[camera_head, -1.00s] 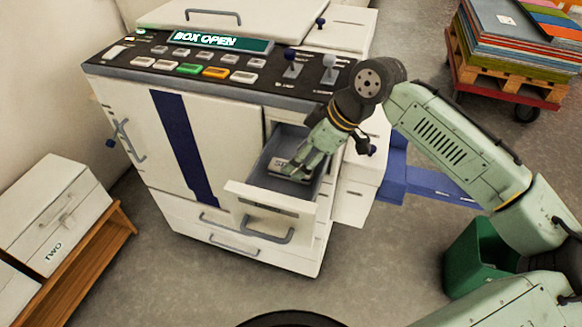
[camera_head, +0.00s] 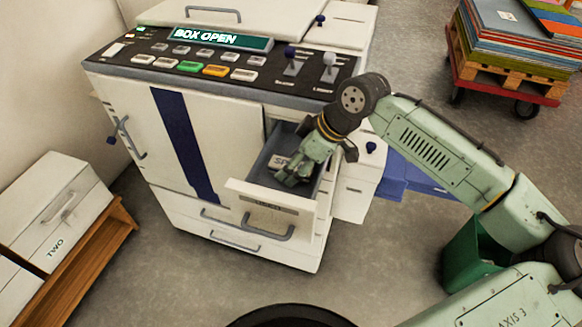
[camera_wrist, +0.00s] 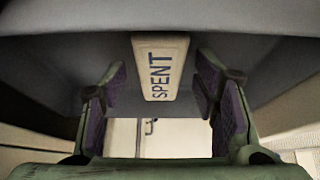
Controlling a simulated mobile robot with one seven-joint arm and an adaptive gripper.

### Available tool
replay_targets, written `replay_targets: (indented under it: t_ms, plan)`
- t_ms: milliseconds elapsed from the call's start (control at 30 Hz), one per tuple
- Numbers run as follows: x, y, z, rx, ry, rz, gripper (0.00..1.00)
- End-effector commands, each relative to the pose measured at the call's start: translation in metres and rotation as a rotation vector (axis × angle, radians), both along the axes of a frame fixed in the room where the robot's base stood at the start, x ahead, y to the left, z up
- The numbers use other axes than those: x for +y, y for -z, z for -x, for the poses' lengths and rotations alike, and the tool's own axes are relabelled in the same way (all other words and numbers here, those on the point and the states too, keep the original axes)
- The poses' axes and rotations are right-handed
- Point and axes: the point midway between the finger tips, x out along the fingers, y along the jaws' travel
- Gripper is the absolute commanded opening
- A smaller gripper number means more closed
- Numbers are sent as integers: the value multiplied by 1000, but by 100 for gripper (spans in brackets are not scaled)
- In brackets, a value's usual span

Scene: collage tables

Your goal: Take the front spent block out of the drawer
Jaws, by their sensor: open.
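The drawer (camera_head: 245,192) is pulled out of the white machine, its grey inside showing. A pale block (camera_head: 281,161) lettered SPENT lies in it, partly hidden by my gripper (camera_head: 288,178), which points down into the drawer. In the wrist view, the SPENT block (camera_wrist: 160,68) shows centred at the top, beyond the gap between the two purple-padded fingers of my gripper (camera_wrist: 162,95). The fingers are wide apart, with nothing held between them. I see only one block; whether another lies under my gripper I cannot tell.
The machine's control panel (camera_head: 200,62) reads BOX OPEN above the drawer. The drawer's side walls stand close around my gripper. A green bin (camera_head: 462,255) stands at the right, partly behind my arm. A white case marked TWO (camera_head: 60,215) sits on a wooden bench at the left.

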Motion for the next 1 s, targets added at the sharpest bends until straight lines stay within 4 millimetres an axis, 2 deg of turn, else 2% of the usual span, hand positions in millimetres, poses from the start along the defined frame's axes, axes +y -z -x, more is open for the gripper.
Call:
replay_targets:
  t_ms: [267, 900, 1000]
  plan:
    - [0, 0, 0, 0, 0, 0, 55]
    - [0, 1, 0, 0, 0, 1, 13]
    - [0, 1, 0, 1, 0, 1, 12]
